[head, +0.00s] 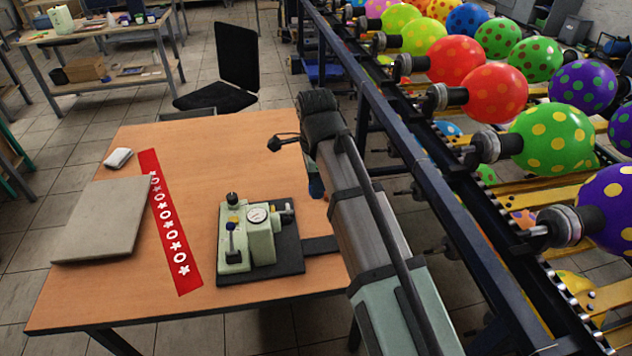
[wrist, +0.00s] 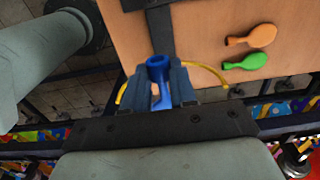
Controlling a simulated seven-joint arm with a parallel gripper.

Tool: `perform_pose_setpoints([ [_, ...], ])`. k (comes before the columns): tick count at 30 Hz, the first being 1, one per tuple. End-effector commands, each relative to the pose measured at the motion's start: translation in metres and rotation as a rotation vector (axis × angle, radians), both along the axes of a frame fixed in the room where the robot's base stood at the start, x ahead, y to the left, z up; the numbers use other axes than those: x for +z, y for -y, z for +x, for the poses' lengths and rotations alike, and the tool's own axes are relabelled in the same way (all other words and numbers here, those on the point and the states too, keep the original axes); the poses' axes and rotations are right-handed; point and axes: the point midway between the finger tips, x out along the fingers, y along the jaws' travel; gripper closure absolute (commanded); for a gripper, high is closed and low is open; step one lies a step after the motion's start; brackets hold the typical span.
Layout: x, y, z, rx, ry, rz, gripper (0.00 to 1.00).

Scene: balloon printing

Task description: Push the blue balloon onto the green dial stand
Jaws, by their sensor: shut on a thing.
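The blue balloon (wrist: 158,70) is between the fingers of my gripper (wrist: 158,92) in the wrist view, its open ring-like neck pointing out past the fingers. My gripper is shut on it. In the head view a small blue piece of the balloon (head: 316,187) shows beside my arm, over the table's right side; the fingers are mostly hidden there by my arm. The stand's body is not clearly visible in the wrist view.
An orange balloon (wrist: 250,36) and a green balloon (wrist: 245,62) lie on the wooden table. A red strip with white flowers (head: 168,225), a grey slab (head: 100,220) and a small white object (head: 118,158) lie left. A rack of inflated balloons (head: 495,92) borders the right.

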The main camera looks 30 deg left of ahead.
Motion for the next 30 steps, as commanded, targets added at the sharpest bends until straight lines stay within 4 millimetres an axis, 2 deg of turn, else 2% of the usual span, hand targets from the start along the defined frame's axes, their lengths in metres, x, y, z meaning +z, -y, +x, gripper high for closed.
perform_pose_setpoints([
  [30, -0.08, -0.002, -0.003, 0.002, -0.001, -0.001, 0.91],
])
